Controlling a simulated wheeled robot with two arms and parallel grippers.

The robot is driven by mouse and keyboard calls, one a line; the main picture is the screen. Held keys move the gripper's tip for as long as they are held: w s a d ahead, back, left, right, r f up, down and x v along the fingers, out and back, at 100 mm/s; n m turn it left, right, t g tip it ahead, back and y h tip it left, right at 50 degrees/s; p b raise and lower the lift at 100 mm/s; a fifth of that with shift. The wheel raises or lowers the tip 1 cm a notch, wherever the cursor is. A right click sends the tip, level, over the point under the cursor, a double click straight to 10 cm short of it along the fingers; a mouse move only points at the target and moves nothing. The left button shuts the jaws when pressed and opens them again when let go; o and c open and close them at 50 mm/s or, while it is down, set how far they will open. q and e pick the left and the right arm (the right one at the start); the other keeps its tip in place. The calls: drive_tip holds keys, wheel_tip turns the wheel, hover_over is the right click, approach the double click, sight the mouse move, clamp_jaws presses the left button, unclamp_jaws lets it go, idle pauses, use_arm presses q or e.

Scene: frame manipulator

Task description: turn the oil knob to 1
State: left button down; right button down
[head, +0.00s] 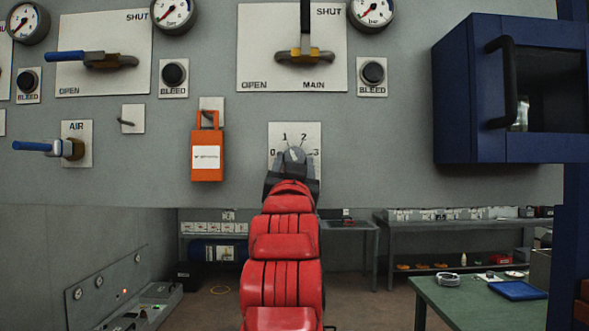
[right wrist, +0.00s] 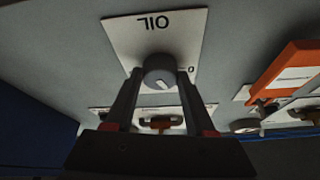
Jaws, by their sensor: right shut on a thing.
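The oil knob (head: 295,155) is a grey round knob on a white plate (head: 309,131) marked 0, 1, 2 and 3. In the right wrist view, the knob (right wrist: 160,70) appears upside down below the word OIL, with 0 to its right. Its white pointer mark lies on the lower part of the knob there, away from OIL; its exact number is hard to tell. My right gripper (head: 292,170) comes up from below on a red arm. Its two fingers (right wrist: 160,88) are shut on either side of the knob. My left gripper is not in view.
An orange tag (head: 206,158) hangs left of the dial. The MAIN valve handle (head: 304,56) is above it, and an AIR valve handle (head: 45,147) is far left. The panel right of the dial is bare.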

idle(0.4)
drive_tip(key=shift+c, duration=1.2)
unclamp_jaws()
drive_tip(key=b+v, duration=0.3)
drive_tip(key=v, duration=1.4)
drive_tip(key=shift+s+f, duration=0.15)
